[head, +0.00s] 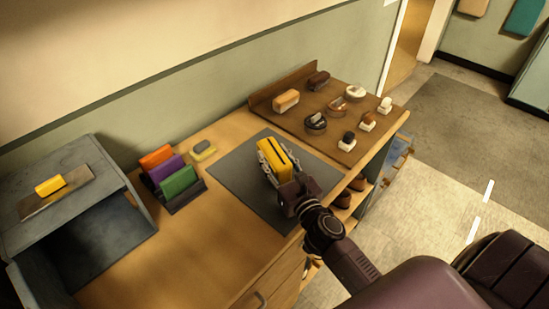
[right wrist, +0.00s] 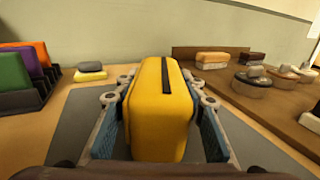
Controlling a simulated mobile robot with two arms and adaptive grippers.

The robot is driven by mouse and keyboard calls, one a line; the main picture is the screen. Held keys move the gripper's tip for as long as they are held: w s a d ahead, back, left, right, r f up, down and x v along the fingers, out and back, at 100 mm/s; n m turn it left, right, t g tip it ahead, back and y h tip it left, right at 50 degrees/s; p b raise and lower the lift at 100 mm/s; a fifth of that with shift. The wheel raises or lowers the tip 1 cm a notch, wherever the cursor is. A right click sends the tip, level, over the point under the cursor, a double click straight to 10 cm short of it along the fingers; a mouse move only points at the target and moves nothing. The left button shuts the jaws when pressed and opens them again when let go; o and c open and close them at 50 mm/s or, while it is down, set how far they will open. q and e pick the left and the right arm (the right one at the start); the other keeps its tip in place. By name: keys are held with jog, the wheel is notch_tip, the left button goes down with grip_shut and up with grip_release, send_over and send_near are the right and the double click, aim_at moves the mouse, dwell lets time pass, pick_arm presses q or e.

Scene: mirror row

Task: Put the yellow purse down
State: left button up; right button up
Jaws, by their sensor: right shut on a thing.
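The yellow purse (head: 278,157) is a rounded yellow block with a dark strip along its top. My right gripper (head: 272,160) is shut on it, with one finger along each long side. In the right wrist view the purse (right wrist: 162,108) stands upright between the two blue-padded fingers (right wrist: 160,125). It is over the dark grey mat (head: 232,171) on the wooden counter. I cannot tell whether its underside touches the mat. My left gripper is not in view.
Left of the mat, a dark rack (head: 187,199) holds orange, purple and green purses. A grey-and-yellow block (head: 203,150) lies behind it. A grey box (head: 100,225) carries another yellow item (head: 50,186). A brown board (head: 289,121) at right holds several small items. The mat's left part is clear.

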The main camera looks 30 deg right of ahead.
aim_at(285, 174)
jog(key=o, duration=0.8)
jog(key=shift+f, duration=0.15)
jog(key=o, duration=0.5)
jog(key=shift+c, duration=0.2)
jog(key=shift+r, duration=0.25)
jog(key=s+b, duration=0.1)
jog(key=s, duration=0.2)
jog(key=s+b, duration=0.1)
jog(key=s, duration=0.3)
jog(key=s+b, duration=0.1)
jog(key=s, duration=0.2)
jog(key=shift+s+a+f, duration=0.2)
jog(key=shift+s+a, duration=0.1)
jog(key=shift+s, duration=0.1)
jog(key=shift+s+r, duration=0.15)
jog(key=shift+s, duration=0.5)
